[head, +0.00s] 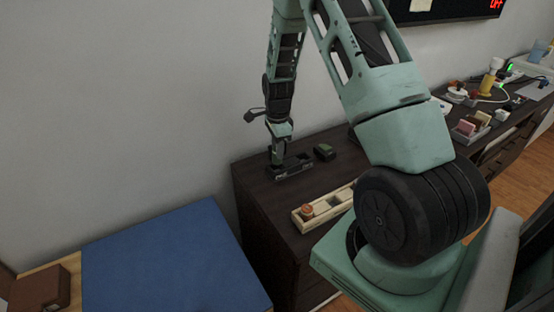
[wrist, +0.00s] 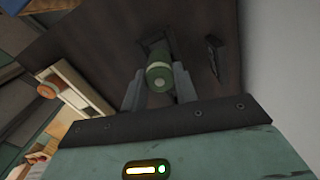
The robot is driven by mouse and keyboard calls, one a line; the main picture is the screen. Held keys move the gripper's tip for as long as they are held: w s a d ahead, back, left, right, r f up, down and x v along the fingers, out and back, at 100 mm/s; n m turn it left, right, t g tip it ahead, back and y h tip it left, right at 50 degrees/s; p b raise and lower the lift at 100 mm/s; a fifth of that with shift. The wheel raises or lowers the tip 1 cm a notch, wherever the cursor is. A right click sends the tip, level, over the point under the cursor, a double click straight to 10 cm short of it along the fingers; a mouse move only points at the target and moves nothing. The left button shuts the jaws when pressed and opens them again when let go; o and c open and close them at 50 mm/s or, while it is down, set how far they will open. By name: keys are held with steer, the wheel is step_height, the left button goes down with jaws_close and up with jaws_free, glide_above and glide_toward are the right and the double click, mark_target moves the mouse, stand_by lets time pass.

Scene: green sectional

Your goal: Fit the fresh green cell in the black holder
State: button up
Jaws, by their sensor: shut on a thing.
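My gripper (head: 277,160) points down at the left part of the black holder (head: 292,170) on the dark desk. In the wrist view my gripper (wrist: 159,84) is shut on a green cylindrical cell (wrist: 160,74), with one finger on each side and its pale round end facing the camera. Dark walls of the holder (wrist: 146,48) show just beyond the cell. I cannot tell whether the cell is seated in the holder or just above it. My fingers hide the held cell in the head view. A green and black object (head: 325,152) lies to the right of the holder.
A pale wooden tray (head: 322,205) with an orange-topped item (head: 307,210) lies nearer the front; it shows at left in the wrist view (wrist: 75,88). A small dark item (wrist: 213,55) lies toward the wall. A blue surface (head: 165,260) stands left of the desk.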

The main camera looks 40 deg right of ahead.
steer(key=shift+f, duration=2.35)
steer(key=shift+f, duration=0.1)
steer(key=o, duration=1.1)
steer(key=shift+c, duration=0.2)
